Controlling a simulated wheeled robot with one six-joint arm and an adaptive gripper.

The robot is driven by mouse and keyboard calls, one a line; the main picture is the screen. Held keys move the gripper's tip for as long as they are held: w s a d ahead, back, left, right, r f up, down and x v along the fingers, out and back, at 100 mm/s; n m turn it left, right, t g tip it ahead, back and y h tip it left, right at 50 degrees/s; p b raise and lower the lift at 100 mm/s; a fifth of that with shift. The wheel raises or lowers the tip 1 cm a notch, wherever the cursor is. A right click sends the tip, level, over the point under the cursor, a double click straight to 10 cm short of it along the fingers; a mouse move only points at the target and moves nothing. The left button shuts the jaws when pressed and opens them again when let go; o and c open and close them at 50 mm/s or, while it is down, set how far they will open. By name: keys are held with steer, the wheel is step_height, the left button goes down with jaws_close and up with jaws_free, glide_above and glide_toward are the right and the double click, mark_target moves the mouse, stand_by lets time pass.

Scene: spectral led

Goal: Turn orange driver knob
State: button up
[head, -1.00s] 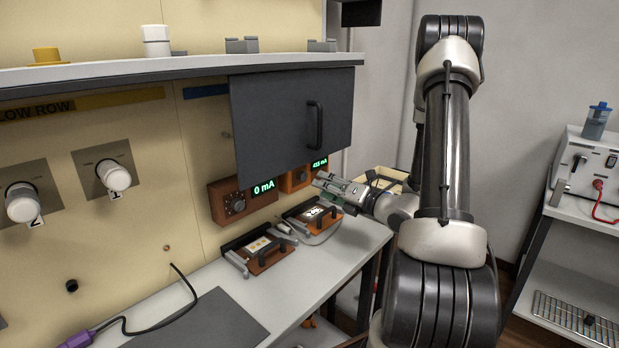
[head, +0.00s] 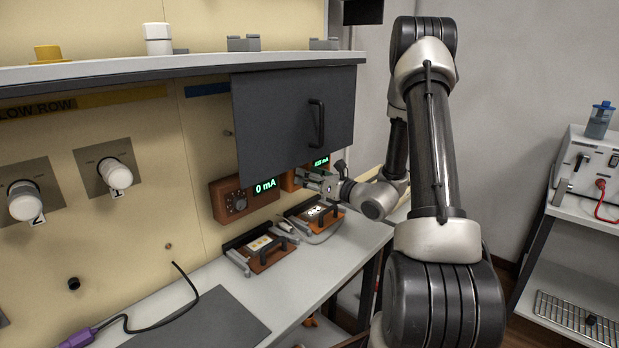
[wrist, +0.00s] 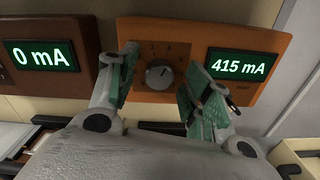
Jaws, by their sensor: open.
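The orange driver (wrist: 148,30) is mounted on the wall panel, with a lit display (wrist: 240,66) reading 415 mA. Its round grey knob (wrist: 159,73) sits at the centre of a numbered dial. In the wrist view my gripper (wrist: 158,85) is open, with one finger on each side of the knob and a gap on both sides. In the head view my gripper (head: 318,180) is in front of the orange driver (head: 288,181) and hides most of it, including the knob.
A brown driver (head: 217,205) reading 0 mA is just left of the orange one. A dark hinged cover (head: 275,125) with a handle hangs close above. Two clamp fixtures, one brown (head: 262,262) and one orange (head: 326,223), stand on the bench below.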

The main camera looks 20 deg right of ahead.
steer(key=c, duration=1)
steer(key=shift+n, duration=0.6)
steer(key=shift+c, duration=0.2)
steer(key=o, duration=1)
steer(key=shift+o, duration=0.2)
steer(key=v, duration=1.2)
